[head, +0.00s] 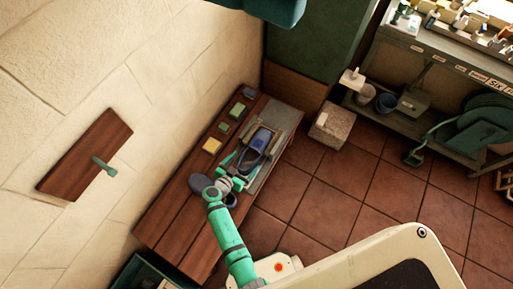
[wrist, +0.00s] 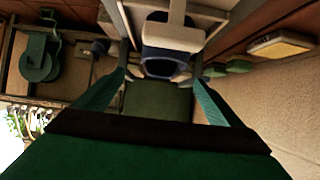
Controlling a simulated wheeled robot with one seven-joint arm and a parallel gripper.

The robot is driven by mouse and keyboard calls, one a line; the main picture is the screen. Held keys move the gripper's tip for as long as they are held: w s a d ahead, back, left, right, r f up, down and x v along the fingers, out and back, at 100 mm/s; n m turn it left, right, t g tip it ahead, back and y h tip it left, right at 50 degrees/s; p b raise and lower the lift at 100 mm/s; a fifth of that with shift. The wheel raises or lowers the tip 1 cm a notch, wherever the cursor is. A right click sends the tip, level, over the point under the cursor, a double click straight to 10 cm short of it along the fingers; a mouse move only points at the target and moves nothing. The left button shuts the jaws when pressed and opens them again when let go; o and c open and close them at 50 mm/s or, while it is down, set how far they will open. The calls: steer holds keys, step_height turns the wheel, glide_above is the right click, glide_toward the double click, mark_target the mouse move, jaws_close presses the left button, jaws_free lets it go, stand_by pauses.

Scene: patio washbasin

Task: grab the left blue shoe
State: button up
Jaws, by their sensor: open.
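A blue shoe (head: 262,138) with a dark opening lies in a pale frame on the wooden bench (head: 170,225) in the head view. In the wrist view a dark blue shoe-like shape (wrist: 165,68) shows beyond and between the fingertips, partly covered by pale parts. My gripper (head: 232,177) is open at the near end of the shoe; its green fingers (wrist: 160,80) are spread with nothing clearly held. Whether they touch the shoe I cannot tell. A dark rounded thing (head: 201,184), perhaps another shoe, lies left of my gripper, partly hidden by my wrist.
A yellow block (head: 212,145) and green blocks (head: 223,128) line the wall side of the bench. A stone block (head: 332,125) stands on the tiled floor. A cluttered workbench (head: 440,70) is at the right.

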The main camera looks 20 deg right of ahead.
mark_target(254, 150)
steer(key=x, duration=0.9)
steer(key=shift+w+d+f, duration=0.1)
steer(key=shift+w, duration=0.25)
steer(key=c, duration=1.3)
